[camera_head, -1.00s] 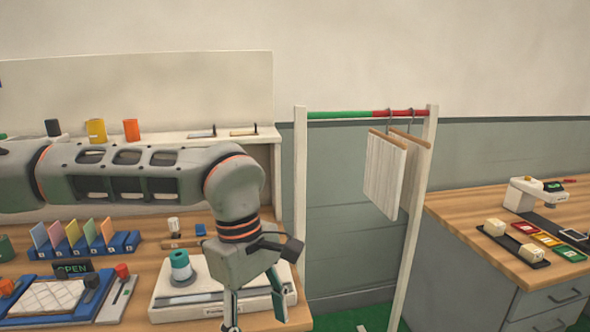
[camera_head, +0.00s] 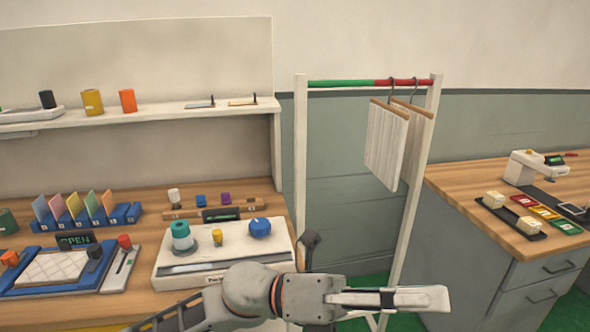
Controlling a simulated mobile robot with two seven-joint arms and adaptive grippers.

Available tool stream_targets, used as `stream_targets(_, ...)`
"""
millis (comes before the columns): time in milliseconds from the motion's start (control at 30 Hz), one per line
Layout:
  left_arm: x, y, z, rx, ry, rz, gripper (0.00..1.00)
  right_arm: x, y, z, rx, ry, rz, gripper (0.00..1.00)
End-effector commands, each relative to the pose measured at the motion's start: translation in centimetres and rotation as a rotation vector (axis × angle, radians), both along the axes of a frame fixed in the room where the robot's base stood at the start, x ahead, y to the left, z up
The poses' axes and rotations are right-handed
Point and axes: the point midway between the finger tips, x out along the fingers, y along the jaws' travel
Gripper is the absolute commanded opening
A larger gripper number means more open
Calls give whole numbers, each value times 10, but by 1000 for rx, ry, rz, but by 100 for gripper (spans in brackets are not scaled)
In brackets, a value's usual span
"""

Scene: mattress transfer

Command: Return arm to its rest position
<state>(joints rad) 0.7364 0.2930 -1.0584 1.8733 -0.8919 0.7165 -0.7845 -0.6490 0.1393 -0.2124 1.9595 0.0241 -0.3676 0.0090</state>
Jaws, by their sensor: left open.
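My left gripper (camera_head: 415,299) is at the bottom centre-right of the head view, pointing right. It is open, with nothing seen between its fingers. My left arm enters from the bottom edge and lies low across the front edge of the wooden desk. The gripper is beyond the desk's right end, in front of the foot of the white rack (camera_head: 301,180). My right arm and gripper do not show.
A white device (camera_head: 225,252) with a teal spool (camera_head: 182,237) and a blue knob (camera_head: 260,228) stands on the desk beside my arm. Two panels (camera_head: 385,143) hang from the rack. A wooden-topped bench (camera_head: 460,181) stands right.

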Motion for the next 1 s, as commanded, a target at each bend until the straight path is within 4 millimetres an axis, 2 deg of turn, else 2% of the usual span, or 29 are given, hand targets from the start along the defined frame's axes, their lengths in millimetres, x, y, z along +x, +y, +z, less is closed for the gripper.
stream_targets(167,56,24,-5,-129,402,152,56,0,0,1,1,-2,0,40)
stream_targets(267,89,46,-24,-192,629,237,56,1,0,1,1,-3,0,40)
stream_targets(367,120,74,-54,-255,857,323,56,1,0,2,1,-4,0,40)
stream_targets(467,144,106,-97,-316,1088,409,56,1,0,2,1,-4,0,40)
stream_targets(567,159,142,-151,-376,1316,501,56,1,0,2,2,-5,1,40)
stream_targets(600,162,157,-175,-401,1406,539,56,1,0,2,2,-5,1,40)
stream_targets(667,162,179,-210,-436,1534,591,56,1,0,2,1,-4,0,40)
stream_targets(700,160,194,-233,-459,1615,627,56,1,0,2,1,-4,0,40)
stream_targets(767,152,215,-268,-492,1732,679,56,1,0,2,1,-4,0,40)
stream_targets(867,133,250,-325,-547,1916,766,56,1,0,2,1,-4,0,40)
stream_targets(1000,90,296,-397,-624,2144,887,56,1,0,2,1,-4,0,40)
